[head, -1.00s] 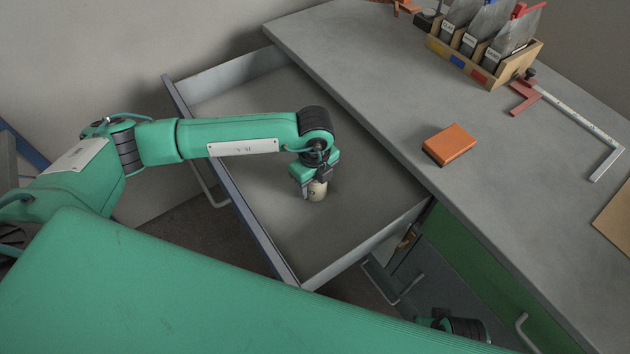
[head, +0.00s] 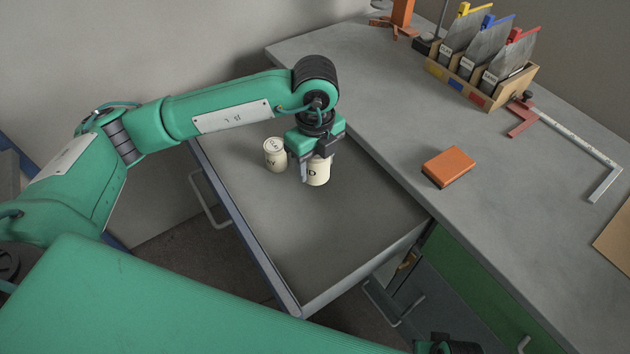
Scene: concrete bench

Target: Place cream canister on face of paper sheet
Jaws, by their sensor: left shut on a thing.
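My left gripper (head: 318,168) is shut on a cream canister (head: 319,173) with a dark letter on its side. The gripper comes down from above and its fingers cover part of the canister. The canister appears raised above the floor of the open drawer (head: 300,235). A second cream canister (head: 275,155), with dark lettering on its lid and side, stands in the drawer just left of the gripper. I cannot make out a sheet that is clearly paper. A tan flat piece (head: 614,238) is cut off at the right edge of the view.
On the grey bench (head: 520,225) lie an orange-brown block (head: 449,166) and a metal measuring tool (head: 575,140) with a red jaw. A wooden holder (head: 480,80) with grey packets stands at the back. The bench edge borders the drawer. The bench around the block is clear.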

